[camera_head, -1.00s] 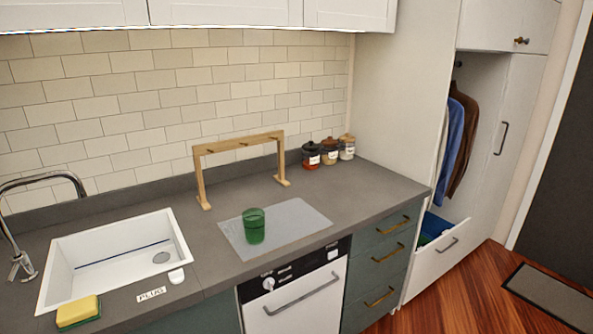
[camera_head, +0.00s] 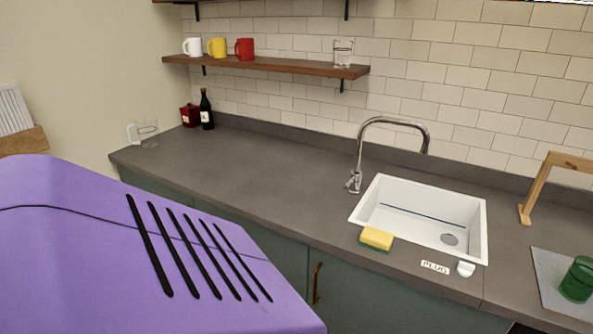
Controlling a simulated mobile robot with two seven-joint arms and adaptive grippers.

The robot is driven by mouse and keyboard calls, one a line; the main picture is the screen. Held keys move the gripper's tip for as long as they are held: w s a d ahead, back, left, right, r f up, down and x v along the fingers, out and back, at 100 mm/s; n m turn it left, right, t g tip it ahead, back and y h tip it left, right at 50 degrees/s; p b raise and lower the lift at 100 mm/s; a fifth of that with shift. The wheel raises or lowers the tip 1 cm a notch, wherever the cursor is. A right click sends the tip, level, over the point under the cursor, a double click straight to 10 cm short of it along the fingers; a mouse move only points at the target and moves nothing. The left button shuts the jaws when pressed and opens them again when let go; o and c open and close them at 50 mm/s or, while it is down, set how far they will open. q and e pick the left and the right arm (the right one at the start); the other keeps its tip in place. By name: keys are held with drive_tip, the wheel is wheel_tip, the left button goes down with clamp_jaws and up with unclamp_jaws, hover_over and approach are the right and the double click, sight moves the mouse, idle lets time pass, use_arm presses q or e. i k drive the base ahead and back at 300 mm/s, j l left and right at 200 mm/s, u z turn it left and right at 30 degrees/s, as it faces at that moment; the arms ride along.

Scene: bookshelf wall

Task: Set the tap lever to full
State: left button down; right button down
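The chrome tap (camera_head: 388,128) stands at the left back of the white sink (camera_head: 367,208), its spout arching to the right over the basin. Its small lever (camera_head: 353,183) is low on the tap's body, on the left side; its exact setting is too small to tell. Neither of my grippers shows in the head view.
A yellow sponge (camera_head: 377,238) lies at the sink's front edge, with a PLUG label (camera_head: 434,267) and white plug (camera_head: 466,269) to its right. A wall shelf (camera_head: 290,69) hangs above.

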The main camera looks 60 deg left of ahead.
sight(354, 177)
drive_tip(key=j+u, duration=0.1)
drive_tip(key=u, duration=1.4)
drive_tip(key=l+u, duration=0.2)
